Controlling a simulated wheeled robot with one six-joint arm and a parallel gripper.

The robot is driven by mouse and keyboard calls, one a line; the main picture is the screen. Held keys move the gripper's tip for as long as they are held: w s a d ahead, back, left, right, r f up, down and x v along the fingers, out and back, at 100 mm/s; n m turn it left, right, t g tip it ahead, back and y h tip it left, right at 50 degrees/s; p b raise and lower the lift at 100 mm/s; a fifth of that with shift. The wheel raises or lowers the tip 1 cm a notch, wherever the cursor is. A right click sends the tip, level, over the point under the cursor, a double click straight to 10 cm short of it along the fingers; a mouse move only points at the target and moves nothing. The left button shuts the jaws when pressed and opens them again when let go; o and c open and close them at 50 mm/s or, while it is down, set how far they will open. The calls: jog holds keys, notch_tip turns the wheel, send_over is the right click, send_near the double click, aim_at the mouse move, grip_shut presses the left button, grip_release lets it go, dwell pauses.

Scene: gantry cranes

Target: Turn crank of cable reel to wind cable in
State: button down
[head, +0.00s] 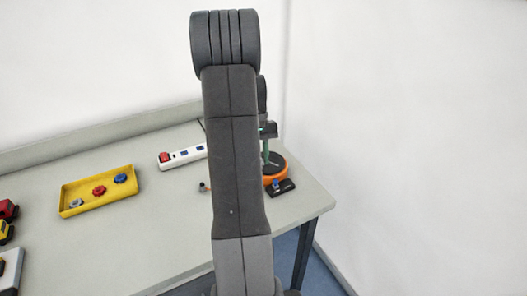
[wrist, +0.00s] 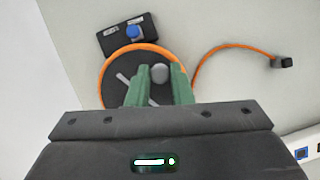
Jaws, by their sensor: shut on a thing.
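The cable reel (wrist: 115,88) is a dark disc edged by orange cable, seen below my gripper in the wrist view. In the head view its orange rim (head: 273,179) shows at the right end of the table, partly hidden by my arm. My gripper (wrist: 158,80) has green fingers on both sides of the grey crank knob (wrist: 160,73) and is shut on it. A light crank bar shows partly on the disc. The orange cable (wrist: 222,47) runs out to the right and ends in a dark plug (wrist: 284,61), lying on the table.
A black box with a blue knob (wrist: 134,32) stands right beside the reel. A white power strip (head: 182,157) with a red switch lies behind. A yellow tray (head: 75,206) with several coloured knobs is to the left. Red and yellow items sit at the left edge.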

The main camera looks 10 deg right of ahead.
jog(key=m, duration=0.2)
jog(key=w+m+y+p, duration=0.1)
jog(key=m+y+p, duration=0.1)
jog(key=m, duration=0.1)
jog(key=shift+w+a+r+m, duration=0.1)
jog(key=shift+w+a+m, duration=0.2)
jog(key=shift+a, duration=0.1)
jog(key=m, duration=0.1)
jog(key=w+m+t+y+p, duration=0.1)
jog(key=m, duration=0.3)
jog(key=shift+w+t+y+p, duration=0.25)
jog(key=shift+t+y+p, duration=0.05)
jog(key=shift+y, duration=0.1)
jog(key=shift+m, duration=0.3)
jog(key=c, duration=1.3)
grip_release()
jog(key=b+v, duration=0.1)
jog(key=v, duration=1.2)
jog(key=shift+r, duration=0.2)
jog(key=shift+w+d, duration=0.15)
